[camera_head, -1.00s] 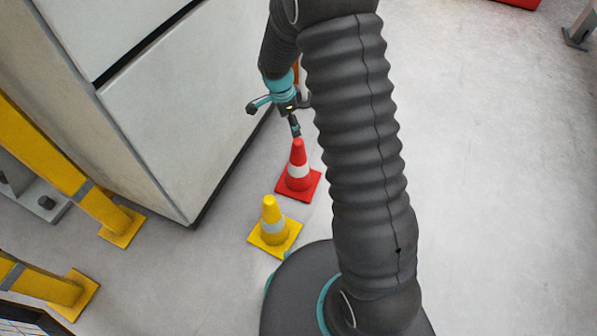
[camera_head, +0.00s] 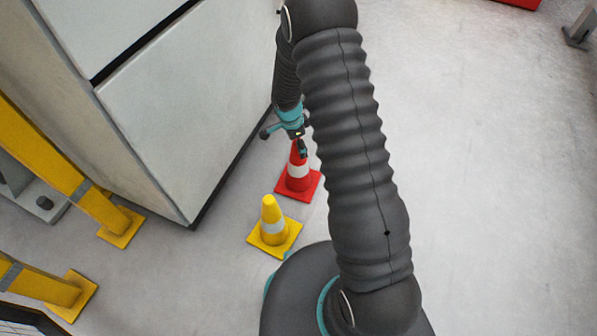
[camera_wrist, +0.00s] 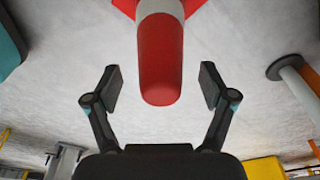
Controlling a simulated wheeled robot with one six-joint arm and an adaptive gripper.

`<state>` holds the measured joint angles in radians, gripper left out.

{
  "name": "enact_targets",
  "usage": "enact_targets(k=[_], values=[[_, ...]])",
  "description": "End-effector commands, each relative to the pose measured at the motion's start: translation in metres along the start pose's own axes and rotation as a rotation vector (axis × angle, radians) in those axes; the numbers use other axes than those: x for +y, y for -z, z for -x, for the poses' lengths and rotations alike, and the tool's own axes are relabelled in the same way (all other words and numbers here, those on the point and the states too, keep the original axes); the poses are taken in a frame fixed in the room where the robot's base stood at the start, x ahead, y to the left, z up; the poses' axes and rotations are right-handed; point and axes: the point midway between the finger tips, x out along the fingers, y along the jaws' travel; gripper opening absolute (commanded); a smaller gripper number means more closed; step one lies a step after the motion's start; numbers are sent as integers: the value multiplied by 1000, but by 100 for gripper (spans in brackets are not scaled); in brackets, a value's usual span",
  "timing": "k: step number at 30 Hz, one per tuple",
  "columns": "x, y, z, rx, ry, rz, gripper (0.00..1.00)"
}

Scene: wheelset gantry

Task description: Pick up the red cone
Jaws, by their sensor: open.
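The red cone (camera_head: 298,178), with a white band and a square red base, stands upright on the floor in the head view. Its tip is partly hidden behind my gripper (camera_head: 302,147), which is at the cone's top. In the wrist view the red cone (camera_wrist: 160,60) comes down from the top edge, its rounded tip between the two spread fingers of my gripper (camera_wrist: 158,88). The gripper is open, with a gap on both sides of the cone.
A yellow cone (camera_head: 270,222) stands close to the red cone, nearer my base. A large pale cabinet (camera_head: 185,120) rises to the left. Yellow posts (camera_head: 105,210) stand on the far left.

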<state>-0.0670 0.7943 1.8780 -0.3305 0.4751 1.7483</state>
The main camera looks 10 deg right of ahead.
Motion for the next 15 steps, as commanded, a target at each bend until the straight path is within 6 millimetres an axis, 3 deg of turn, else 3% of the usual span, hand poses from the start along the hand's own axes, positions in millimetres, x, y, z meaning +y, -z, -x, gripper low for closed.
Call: enact_targets(k=[3,10,11,15], values=[[0,0,-14,0,-1,1,83],[-1,0,-16,0,1,0,83],[-1,0,-16,0,1,0,78],[0,0,-15,0,1,0,43]])
